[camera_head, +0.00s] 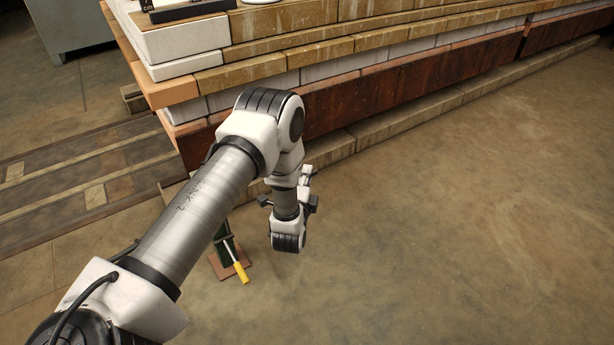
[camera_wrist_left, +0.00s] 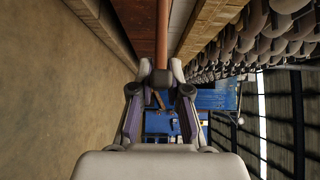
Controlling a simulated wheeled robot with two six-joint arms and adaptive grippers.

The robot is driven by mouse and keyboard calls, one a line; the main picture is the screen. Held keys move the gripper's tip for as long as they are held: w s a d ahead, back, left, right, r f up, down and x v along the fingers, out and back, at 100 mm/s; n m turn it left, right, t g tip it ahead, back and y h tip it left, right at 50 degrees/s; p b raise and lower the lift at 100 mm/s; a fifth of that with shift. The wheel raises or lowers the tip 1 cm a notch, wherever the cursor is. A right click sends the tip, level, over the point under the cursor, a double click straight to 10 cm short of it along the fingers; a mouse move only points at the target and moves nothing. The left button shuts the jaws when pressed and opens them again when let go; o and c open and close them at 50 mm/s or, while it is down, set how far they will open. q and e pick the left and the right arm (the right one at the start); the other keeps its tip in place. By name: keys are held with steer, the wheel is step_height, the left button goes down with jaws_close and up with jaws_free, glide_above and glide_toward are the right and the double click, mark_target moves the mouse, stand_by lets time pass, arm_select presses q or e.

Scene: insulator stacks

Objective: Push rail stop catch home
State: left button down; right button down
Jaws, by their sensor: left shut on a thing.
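My left gripper (camera_wrist_left: 161,78) shows in the left wrist view, its fingertips closed in on a small dark part (camera_wrist_left: 161,80). I cannot tell whether this part is the rail stop catch. A reddish-brown bar (camera_wrist_left: 162,30) runs up the picture from just above the fingertips. In the head view my left arm reaches in from the left and bends down in front of the brick ledge; its fingers cannot be made out there. A yellow-handled lever (camera_head: 241,273) stands on a brown plate (camera_head: 216,265) on the floor, partly behind my arm. My right gripper is in neither view.
The stepped brick ledge (camera_head: 400,52) with a dark rusty face (camera_head: 390,95) runs along the back. Striped floor strips (camera_head: 90,170) lie at the left. Insulator stacks (camera_wrist_left: 250,40) and a blue bench (camera_wrist_left: 217,100) show in the wrist view. The floor (camera_head: 480,230) at right is clear.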

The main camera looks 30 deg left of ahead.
arm_select(q)
steer(key=w+a+p, duration=0.2)
steer(key=a, duration=0.4)
steer(key=shift+w, duration=0.25)
steer(key=shift+a+r, duration=0.15)
steer(key=c, duration=1.1)
jaws_free()
steer(key=v, duration=1.2)
steer(key=shift+a, duration=0.1)
